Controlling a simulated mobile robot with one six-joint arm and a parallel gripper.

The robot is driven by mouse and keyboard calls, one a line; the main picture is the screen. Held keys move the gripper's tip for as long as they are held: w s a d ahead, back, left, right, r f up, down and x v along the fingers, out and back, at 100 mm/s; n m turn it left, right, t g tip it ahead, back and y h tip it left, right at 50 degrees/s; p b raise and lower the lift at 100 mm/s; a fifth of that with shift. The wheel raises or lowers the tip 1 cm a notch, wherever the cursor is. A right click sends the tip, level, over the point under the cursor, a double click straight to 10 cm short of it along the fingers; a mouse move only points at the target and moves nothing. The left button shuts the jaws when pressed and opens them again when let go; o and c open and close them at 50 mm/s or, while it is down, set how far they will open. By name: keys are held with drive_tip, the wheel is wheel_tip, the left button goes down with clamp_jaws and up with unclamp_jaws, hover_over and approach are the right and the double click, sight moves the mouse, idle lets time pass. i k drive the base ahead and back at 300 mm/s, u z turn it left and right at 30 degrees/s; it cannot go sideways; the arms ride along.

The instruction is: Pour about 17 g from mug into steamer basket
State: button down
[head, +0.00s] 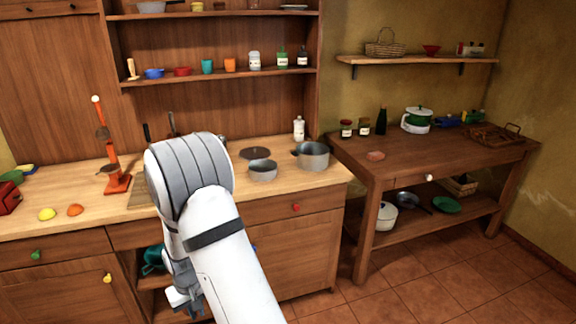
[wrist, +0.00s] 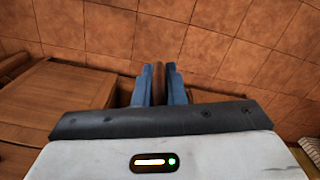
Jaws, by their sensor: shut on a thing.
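My gripper (wrist: 165,72) shows in the wrist view with its blue fingers shut on a narrow brown thing (wrist: 173,82). Only a strip of that thing shows, so I cannot tell if it is the mug. In the head view my gripper (head: 184,298) hangs low in front of the left counter, mostly hidden behind my arm; the held thing is not visible there. I cannot pick out the steamer basket with certainty. A white and green pot (head: 416,121) stands on the right table (head: 440,151).
A small pan (head: 262,170) and a larger grey pot (head: 311,155) stand on the left counter's right part. An orange stand (head: 117,182), a lemon (head: 47,214) and an orange piece (head: 75,210) are at its left. The right table's front middle is mostly clear; tiled floor lies before it.

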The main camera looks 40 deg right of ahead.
sight(261, 170)
drive_tip(key=z, duration=0.7)
drive_tip(key=i, duration=1)
drive_tip(key=z, duration=0.1)
